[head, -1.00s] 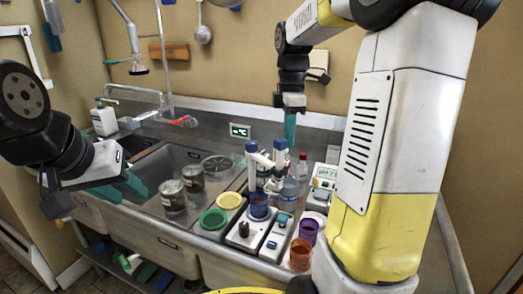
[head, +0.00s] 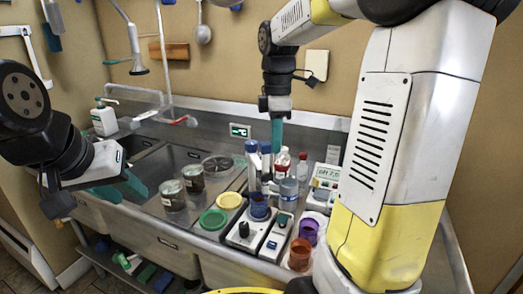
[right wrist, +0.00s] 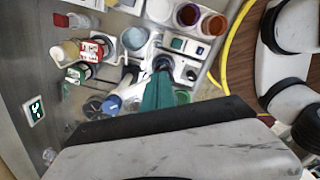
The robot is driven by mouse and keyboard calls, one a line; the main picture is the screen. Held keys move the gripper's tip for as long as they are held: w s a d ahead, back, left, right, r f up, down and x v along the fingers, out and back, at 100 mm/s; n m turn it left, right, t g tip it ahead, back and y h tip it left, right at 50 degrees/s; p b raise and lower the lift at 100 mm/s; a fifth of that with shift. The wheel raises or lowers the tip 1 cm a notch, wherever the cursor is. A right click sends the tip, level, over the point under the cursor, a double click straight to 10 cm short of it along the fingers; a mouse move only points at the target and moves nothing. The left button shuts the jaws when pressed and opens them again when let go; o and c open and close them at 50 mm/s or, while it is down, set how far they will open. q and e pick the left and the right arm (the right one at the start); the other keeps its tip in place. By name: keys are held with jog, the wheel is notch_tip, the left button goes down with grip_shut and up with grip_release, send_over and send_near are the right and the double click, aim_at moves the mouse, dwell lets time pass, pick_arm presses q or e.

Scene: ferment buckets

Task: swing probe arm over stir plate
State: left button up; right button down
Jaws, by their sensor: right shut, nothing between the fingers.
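The stir plate (head: 238,238) is a white box with a black knob, and a dark blue beaker (head: 260,210) stands on it. Behind the beaker is the white probe arm stand with blue-topped upright parts (head: 252,150); it also shows in the right wrist view (right wrist: 128,88). Exactly where the arm's free end points is hard to tell. My right gripper (head: 277,148) is shut and empty, pointing down beside the blue tops; contact is unclear. Its fingers (right wrist: 160,75) hide part of the stand in the right wrist view. My left gripper (head: 122,188) is open and empty over the sink's front.
A second white box (head: 275,238) sits right of the stir plate. Orange (head: 300,254) and purple (head: 308,231) cups, bottles (head: 289,190) and a meter (head: 325,180) crowd the right. Green (head: 213,219) and yellow (head: 230,200) lids and jars (head: 172,195) stand left.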

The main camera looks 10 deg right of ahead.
jog(key=shift+s+a, duration=0.1)
jog(key=shift+a, duration=0.2)
jog(key=shift+d, duration=0.1)
jog(key=shift+d+r, duration=0.1)
jog(key=shift+d, duration=0.55)
jog(key=shift+r, duration=2.9)
jog(key=shift+w, duration=0.2)
